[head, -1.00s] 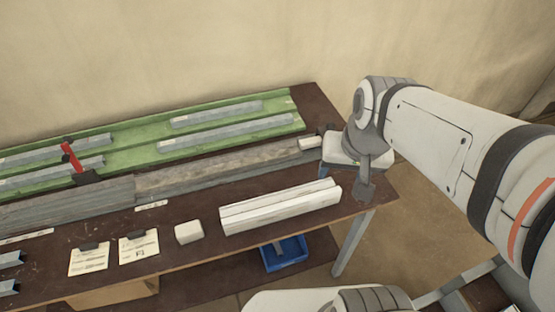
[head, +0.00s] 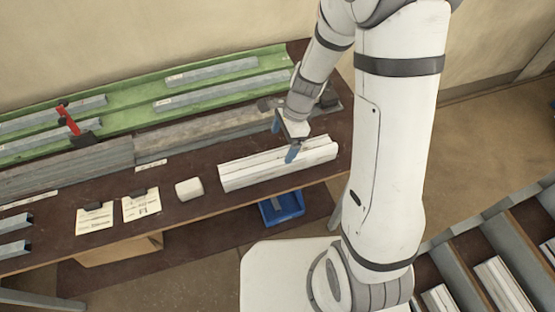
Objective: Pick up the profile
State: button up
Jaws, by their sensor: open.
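The white profile (head: 252,173) is a long grooved bar lying along the front part of the dark bench, its right end near the bench's right side. My gripper (head: 284,143) has blue fingers and is open. It is over the right half of the profile, with one finger on the far side and one in front of the bar's top in the picture. I cannot tell whether the fingers touch it. Silver profiles (head: 205,97) also lie in the green tray (head: 150,103) at the back.
A small white block (head: 189,189) sits left of the profile. Two clipped paper cards (head: 141,206) lie farther left. A grey rail (head: 205,138) runs behind, with a red-handled clamp (head: 68,121). A blue bin (head: 283,208) is below the bench; a slotted rack (head: 490,250) stands lower right.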

aim_at(276, 159)
jog(key=x, duration=0.6)
jog(key=shift+s+d+f, duration=0.1)
jog(key=shift+s, duration=0.15)
jog(key=c, duration=1.4)
jog(key=shift+c, duration=0.4)
